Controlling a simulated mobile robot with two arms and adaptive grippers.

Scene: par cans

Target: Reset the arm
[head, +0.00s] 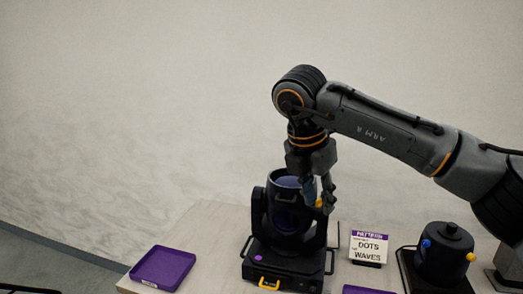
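My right arm comes in from the right edge and bends down at its wrist. My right gripper (318,200) points downward at the upper right side of a black moving-head stage light (258,215). Its dark fingers overlap the light's head, so I cannot tell whether they touch it or how far they are apart. The light stands upright on the table, with a bluish lens on top and a yellow handle low at its front. My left gripper is not in view.
The pale table (205,225) holds a purple tray (163,268) at left. A small sign (368,247) reading "DOTS" and "WAVES" stands right of the light. Further right is a black canister-like device (445,255) with blue and yellow knobs. Table between tray and light is clear.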

